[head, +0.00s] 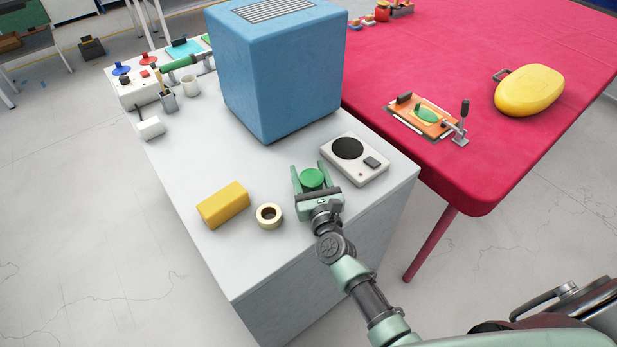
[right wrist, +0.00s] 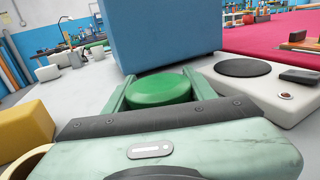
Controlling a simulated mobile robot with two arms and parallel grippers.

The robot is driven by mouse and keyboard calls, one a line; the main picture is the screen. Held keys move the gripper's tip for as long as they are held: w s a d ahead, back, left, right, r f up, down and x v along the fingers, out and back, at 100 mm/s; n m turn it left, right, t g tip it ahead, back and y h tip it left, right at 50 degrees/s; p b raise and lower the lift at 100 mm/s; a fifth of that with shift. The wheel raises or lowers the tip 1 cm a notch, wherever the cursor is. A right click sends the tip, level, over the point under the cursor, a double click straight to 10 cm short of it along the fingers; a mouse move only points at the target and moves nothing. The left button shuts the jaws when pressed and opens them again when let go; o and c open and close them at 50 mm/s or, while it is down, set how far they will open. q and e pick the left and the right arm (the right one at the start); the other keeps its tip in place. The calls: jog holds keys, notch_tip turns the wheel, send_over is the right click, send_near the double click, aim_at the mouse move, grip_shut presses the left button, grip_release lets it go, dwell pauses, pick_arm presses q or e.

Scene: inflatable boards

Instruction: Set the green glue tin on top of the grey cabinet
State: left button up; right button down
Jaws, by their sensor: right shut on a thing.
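The green glue tin (head: 312,179) is between the fingers of my right gripper (head: 311,180), which is shut on it. In the right wrist view the tin's round green top (right wrist: 158,89) shows between the two fingers; its lower part is hidden. The grey cabinet (head: 285,200) is the pale block with a light top under the gripper. The tin is over the front part of that top, in front of the blue box. I cannot tell whether its base touches the surface. My left gripper is not in view.
On the cabinet top stand a large blue box (head: 282,75), a white device with a black disc (head: 354,158), a tape roll (head: 269,215) and a yellow block (head: 222,205). A red table (head: 480,60) adjoins on the right. The cabinet's left middle is clear.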

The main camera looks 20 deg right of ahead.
jog(key=shift+r, duration=0.2)
jog(key=shift+f, duration=0.15)
jog(key=c, duration=0.9)
grip_release()
jog(key=shift+f, duration=0.1)
jog(key=o, duration=0.4)
